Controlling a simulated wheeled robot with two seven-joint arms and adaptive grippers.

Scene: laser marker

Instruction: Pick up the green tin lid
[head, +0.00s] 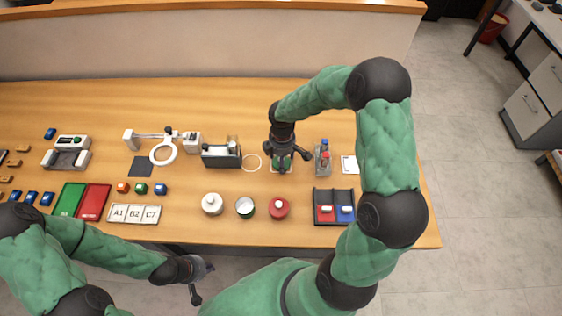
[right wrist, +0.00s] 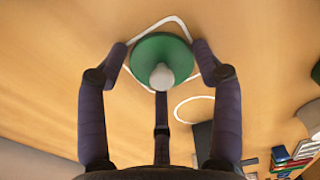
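The green tin lid (right wrist: 148,48) is a green disc with a pale knob in the right wrist view. It lies on the table inside a white outline. In the head view the lid (head: 284,167) is partly hidden under my right gripper (head: 285,158). My right gripper (right wrist: 160,58) is open, with fingers spread left and right of the lid and a third finger below the knob in the picture. I see no clear contact. My left gripper (head: 199,280) is open and empty in front of the table's near edge. A lidless green tin (head: 245,209) stands nearer the front.
A white tin (head: 212,205) and a red tin (head: 279,209), both lidded, flank the green tin. A tape dispenser (head: 221,157) stands left of my right gripper, a grey bottle holder (head: 323,160) right of it. A dark divided tray (head: 333,197) lies front right.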

